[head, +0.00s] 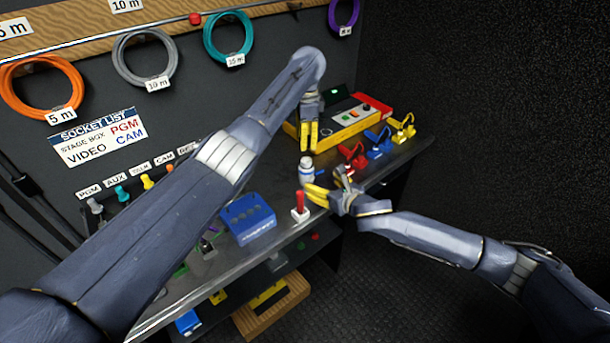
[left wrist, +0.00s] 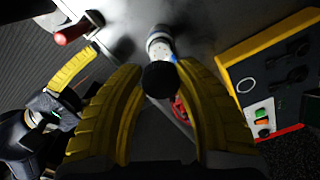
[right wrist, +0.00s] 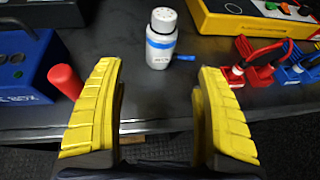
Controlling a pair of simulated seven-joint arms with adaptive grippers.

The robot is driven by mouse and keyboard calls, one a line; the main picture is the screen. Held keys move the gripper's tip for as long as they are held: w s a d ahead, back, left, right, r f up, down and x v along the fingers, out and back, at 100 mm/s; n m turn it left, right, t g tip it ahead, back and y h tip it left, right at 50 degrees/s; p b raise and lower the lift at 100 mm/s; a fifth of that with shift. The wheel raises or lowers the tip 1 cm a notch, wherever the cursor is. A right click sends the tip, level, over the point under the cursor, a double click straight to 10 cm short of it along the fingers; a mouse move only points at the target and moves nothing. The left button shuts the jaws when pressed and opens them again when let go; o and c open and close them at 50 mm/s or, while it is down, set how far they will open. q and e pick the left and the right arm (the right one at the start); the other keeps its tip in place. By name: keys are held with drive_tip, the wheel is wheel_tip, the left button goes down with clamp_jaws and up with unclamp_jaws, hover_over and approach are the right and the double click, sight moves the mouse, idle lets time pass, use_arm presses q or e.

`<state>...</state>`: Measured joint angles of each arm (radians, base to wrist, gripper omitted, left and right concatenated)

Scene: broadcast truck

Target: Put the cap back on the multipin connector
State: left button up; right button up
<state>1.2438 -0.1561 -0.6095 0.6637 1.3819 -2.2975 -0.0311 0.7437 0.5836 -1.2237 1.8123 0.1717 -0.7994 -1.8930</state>
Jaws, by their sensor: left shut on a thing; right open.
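The multipin connector (right wrist: 161,46) is a white cylinder with pin holes in its top, a blue band and a small blue tab. It stands upright on the bench, and also shows in the head view (head: 306,169) and the left wrist view (left wrist: 158,42). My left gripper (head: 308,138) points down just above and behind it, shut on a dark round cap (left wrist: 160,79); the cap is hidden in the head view. The cap is apart from the connector as far as I can tell. My right gripper (right wrist: 160,90) is open and empty, low at the bench front, with the connector beyond its fingertips.
A yellow box with buttons (head: 345,118) stands behind. Red (head: 352,156), blue (head: 379,144) and yellow (head: 403,130) connectors stand to the right. A red-handled lever (head: 300,204) and a blue box (head: 248,219) are to the left. The bench's front edge runs close below my right gripper.

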sight(310, 176)
idle(0.3)
drive_tip(key=shift+x, duration=6)
drive_tip(key=shift+c, duration=0.3)
clamp_jaws()
use_arm(q)
drive_tip(key=shift+f, duration=2.55)
use_arm(e)
drive_tip(key=shift+f, duration=0.1)
